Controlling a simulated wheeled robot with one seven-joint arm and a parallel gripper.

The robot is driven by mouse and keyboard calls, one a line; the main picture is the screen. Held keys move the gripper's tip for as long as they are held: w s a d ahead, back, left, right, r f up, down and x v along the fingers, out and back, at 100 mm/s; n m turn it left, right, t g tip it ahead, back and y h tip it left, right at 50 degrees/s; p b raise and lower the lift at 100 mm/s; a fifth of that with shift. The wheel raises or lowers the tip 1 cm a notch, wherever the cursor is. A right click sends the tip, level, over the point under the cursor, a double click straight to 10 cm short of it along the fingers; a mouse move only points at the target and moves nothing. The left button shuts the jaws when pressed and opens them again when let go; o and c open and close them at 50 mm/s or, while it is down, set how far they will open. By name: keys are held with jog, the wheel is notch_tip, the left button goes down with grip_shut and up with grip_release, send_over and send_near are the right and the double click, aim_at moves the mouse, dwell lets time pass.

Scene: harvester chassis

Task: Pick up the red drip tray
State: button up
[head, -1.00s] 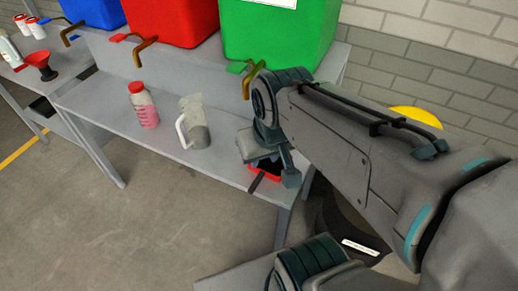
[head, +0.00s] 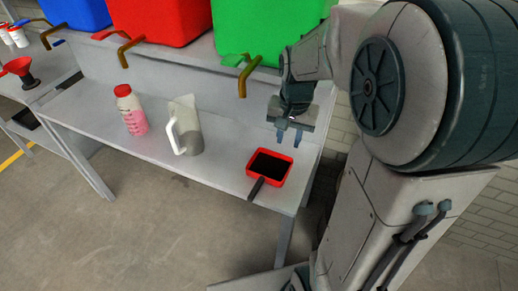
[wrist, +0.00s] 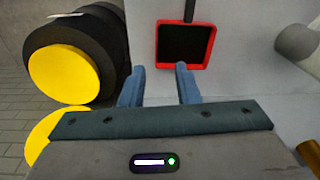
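The red drip tray (head: 286,175) lies on the right end of the grey bench, with a dark inside and a dark handle pointing toward the bench's front edge. It also shows in the wrist view (wrist: 213,44), just beyond my fingertips, its handle pointing up in the picture. My gripper (head: 289,134) is above the bench, behind the tray and apart from it in the head view. In the wrist view its two blue fingers (wrist: 159,70) are spread with nothing between them.
A grey-white jug (head: 192,140) and a red-capped bottle with pink liquid (head: 135,118) stand left of the tray. A green container (head: 260,30) with a brass tap (head: 243,78) is behind. The wrist view shows yellow-and-black round objects (wrist: 65,65) at left.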

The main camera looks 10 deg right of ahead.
aim_at(264, 177)
jog(key=shift+m+g, duration=0.4)
jog(key=shift+m, duration=0.4)
jog(key=w+f, duration=0.1)
jog(key=f, duration=0.3)
jog(key=w+d+f, duration=0.1)
jog(key=f, duration=0.3)
jog(key=w+f+b, duration=0.1)
jog(key=f, duration=0.3)
jog(key=shift+d+f, duration=0.25)
jog(key=shift+f, duration=0.15)
jog(key=shift+s+f, duration=0.2)
jog(key=shift+f, duration=1.15)
jog(key=shift+s+f, duration=0.2)
jog(key=shift+f, duration=1.15)
grip_shut()
